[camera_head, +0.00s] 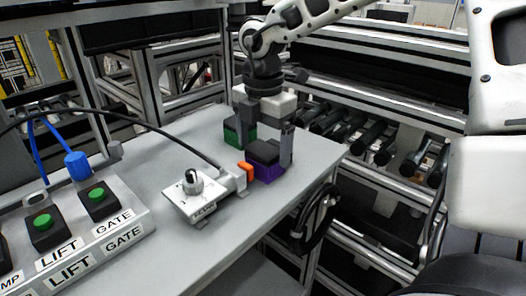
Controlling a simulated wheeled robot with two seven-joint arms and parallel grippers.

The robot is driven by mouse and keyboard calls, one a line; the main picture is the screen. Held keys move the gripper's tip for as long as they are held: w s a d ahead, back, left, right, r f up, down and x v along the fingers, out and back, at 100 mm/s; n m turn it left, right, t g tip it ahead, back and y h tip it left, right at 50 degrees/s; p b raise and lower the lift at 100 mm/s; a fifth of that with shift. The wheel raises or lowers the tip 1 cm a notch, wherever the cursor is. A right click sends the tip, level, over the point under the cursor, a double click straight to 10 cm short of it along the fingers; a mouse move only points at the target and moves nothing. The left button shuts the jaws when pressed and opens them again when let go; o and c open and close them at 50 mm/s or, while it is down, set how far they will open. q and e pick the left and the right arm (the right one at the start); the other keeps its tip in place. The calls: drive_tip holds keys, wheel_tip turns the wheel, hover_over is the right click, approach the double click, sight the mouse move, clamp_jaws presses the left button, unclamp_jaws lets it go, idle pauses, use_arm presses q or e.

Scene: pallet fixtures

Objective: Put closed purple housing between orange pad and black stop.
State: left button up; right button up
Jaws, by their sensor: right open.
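The purple housing (268,172) sits on the grey table near its right end, with a dark top (262,150) over it. The orange pad (246,170) is at its left side, at the end of a silver clamp-like fixture (196,198). My right gripper (266,148) comes down from above with its fingers apart, one on each side of the housing's dark top; I cannot tell whether they touch it. I cannot clearly tell a separate black stop from the housing's dark parts and the gripper. My left gripper is not in view.
A green block (234,136) with a dark top stands just behind the housing. A roller rack (345,130) stands beyond the table's right edge.

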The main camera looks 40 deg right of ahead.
sight(264, 149)
wheel_tip(264, 149, up, 10)
drive_tip(key=shift+f, duration=0.25)
drive_tip(key=shift+s+f, duration=0.1)
idle(0.5)
